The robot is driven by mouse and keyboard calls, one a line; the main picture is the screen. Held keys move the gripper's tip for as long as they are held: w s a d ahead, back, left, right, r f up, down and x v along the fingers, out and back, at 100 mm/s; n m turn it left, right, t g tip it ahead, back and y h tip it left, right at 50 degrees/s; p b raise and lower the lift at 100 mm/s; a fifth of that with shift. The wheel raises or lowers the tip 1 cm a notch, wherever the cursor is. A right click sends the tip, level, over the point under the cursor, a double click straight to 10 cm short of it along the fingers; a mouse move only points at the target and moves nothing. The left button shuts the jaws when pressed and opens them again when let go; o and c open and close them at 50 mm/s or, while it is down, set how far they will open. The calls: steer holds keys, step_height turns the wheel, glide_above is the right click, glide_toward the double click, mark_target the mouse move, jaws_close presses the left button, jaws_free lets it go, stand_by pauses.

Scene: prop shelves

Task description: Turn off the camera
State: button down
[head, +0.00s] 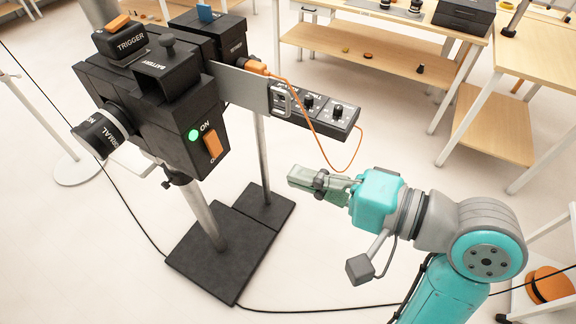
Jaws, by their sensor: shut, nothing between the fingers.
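The camera (150,100) is a black boxy prop on a metal stand at the left of the head view. Its side panel carries a lit green light (193,135), an "ON" label and an orange rocker switch (213,144). On top is a block labelled "TRIGGER" with an orange button (118,22). A lens barrel (98,134) points to the lower left. My gripper (300,178) is shut and empty, to the right of the switch and apart from the camera, pointing left.
A control box with dials (316,110) sticks out right from the camera on a grey plate, with an orange cable looping down near my gripper. Black base plates (222,255) lie under the stand. Wooden shelves (375,55) stand behind. Black cables cross the pale floor.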

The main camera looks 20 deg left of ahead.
mark_target(221, 151)
steer(key=a+f, duration=0.2)
steer(key=a, duration=1)
steer(key=shift+w+a, duration=0.25)
steer(key=shift+w, duration=0.2)
steer(key=shift+a+f+y, duration=0.1)
steer(key=shift+a+y, duration=0.2)
steer(key=shift+y, duration=0.1)
steer(key=shift+d, duration=0.1)
